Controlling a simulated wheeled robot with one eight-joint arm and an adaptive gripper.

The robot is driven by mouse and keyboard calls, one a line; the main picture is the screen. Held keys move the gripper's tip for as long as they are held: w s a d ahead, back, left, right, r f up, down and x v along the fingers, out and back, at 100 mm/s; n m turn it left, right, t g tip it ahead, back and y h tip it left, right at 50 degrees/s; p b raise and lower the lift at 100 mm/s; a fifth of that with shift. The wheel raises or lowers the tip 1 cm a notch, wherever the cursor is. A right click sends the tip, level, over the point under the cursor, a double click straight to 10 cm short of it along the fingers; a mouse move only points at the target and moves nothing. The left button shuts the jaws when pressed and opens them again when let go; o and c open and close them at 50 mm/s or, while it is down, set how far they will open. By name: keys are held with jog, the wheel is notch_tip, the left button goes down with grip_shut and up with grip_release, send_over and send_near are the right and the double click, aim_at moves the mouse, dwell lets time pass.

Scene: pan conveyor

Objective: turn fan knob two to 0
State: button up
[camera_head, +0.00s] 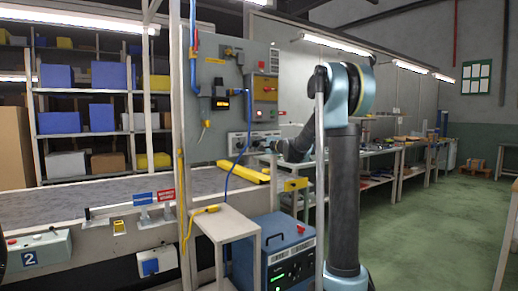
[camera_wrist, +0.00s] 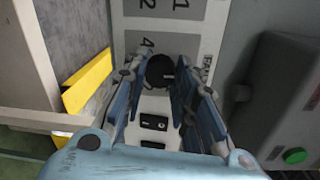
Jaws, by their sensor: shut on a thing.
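The fan panel (camera_wrist: 202,18) is a pale plate with large grey number fields; a 1, a 2 and a 4 can be read, and lettering that looks like FAN runs along its right side. A round black fan knob (camera_wrist: 160,73) sits on it, between the fingertips of my gripper (camera_wrist: 161,64). The fingers are shut on the knob's sides. The fingers hide parts of the knob, and its exact setting cannot be read. In the head view the panel (camera_head: 237,143) is on the grey cabinet, and my gripper (camera_head: 284,148) reaches it from the right.
Black switches (camera_wrist: 153,122) sit below the knob. A grey box with a green button (camera_wrist: 294,156) stands at the right. A yellow bar (camera_wrist: 88,82) lies at the left, beside the conveyor (camera_head: 105,195). A blue machine (camera_head: 283,250) stands below my arm.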

jog(key=o, duration=1.1)
jog(key=shift+f, duration=0.1)
jog(key=v, duration=1.1)
jog(key=shift+s+d+f, duration=0.1)
jog(key=shift+s+d, duration=0.1)
jog(key=shift+s, duration=0.15)
jog(key=s+a+f+n+g+h, duration=0.1)
jog(key=s+f+n+g, duration=0.15)
jog(key=s+f, duration=0.4)
jog(key=s+f+n+g+h, duration=0.1)
jog(key=s+f+n+g, duration=0.2)
jog(key=s, duration=0.7)
jog(key=s+a+f+n+g, duration=0.1)
jog(key=s+f+n, duration=0.2)
jog(key=s+f, duration=0.4)
jog(key=s+d+f+n+g+h, duration=0.1)
jog(key=s+d+f+h, duration=0.1)
jog(key=s+d+f, duration=0.2)
jog(key=s+d+f+n+g+h, duration=0.2)
jog(key=s+d+f, duration=0.3)
jog(key=s, duration=0.7)
jog(key=s+d+f+n+g+h, duration=0.1)
jog(key=s+d+f+h, duration=0.3)
jog(key=s+f, duration=0.4)
jog(key=shift+s+d+f+n+g, duration=0.35)
jog(key=shift+s+d+g, duration=0.2)
jog(key=shift+g, duration=0.1)
